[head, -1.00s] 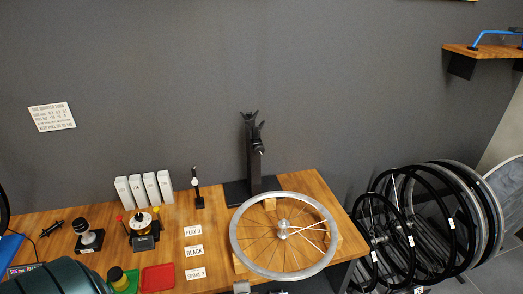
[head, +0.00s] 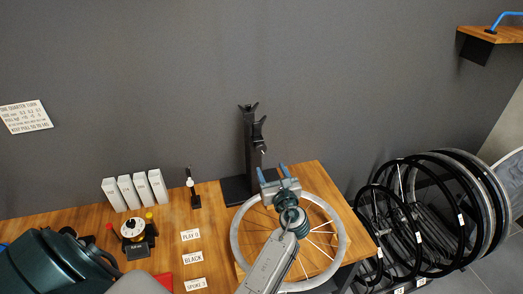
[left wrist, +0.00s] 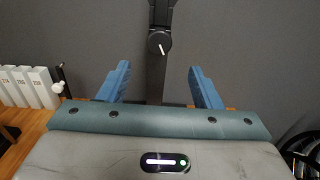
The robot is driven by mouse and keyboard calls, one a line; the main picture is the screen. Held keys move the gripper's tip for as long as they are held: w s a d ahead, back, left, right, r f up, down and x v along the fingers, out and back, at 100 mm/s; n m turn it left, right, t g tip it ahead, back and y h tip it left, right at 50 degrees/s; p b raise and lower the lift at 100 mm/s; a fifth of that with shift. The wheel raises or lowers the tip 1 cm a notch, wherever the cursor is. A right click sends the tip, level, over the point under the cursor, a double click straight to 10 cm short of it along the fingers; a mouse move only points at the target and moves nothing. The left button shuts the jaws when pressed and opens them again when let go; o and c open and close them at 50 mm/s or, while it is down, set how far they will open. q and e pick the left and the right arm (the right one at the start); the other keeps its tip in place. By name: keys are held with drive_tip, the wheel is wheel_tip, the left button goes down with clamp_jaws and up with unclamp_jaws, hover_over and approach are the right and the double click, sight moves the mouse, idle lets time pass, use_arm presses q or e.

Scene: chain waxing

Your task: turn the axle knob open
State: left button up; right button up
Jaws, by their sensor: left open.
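The black upright stand (head: 250,150) rises at the back of the bench by the grey wall. Its round black knob (left wrist: 160,40) with a white pointer line shows in the left wrist view, the line running down and slightly right. In the head view the knob (head: 262,148) is small near the top of the post. My left gripper (head: 272,170) is open and empty, its blue fingers below and in front of the knob, not touching it. In the left wrist view the knob appears beyond and between the fingers (left wrist: 159,72). My right gripper is out of view.
A silver wheel (head: 341,240) lies flat on the bench under my left arm. White boxes (head: 140,190), a small black stand (head: 195,198), a dial device (head: 135,232) and label cards (head: 192,258) are to the left. Several wheels (head: 440,200) stand at the right.

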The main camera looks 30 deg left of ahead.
sight(262, 151)
use_arm(q)
drive_tip(key=p+x, duration=0.1)
drive_tip(key=x, duration=0.8)
drive_tip(key=shift+w+a+p, duration=0.15)
drive_tip(key=shift+a+p, duration=0.1)
drive_tip(key=shift+p, duration=0.05)
drive_tip(key=shift+f, duration=0.1)
drive_tip(key=c, duration=1)
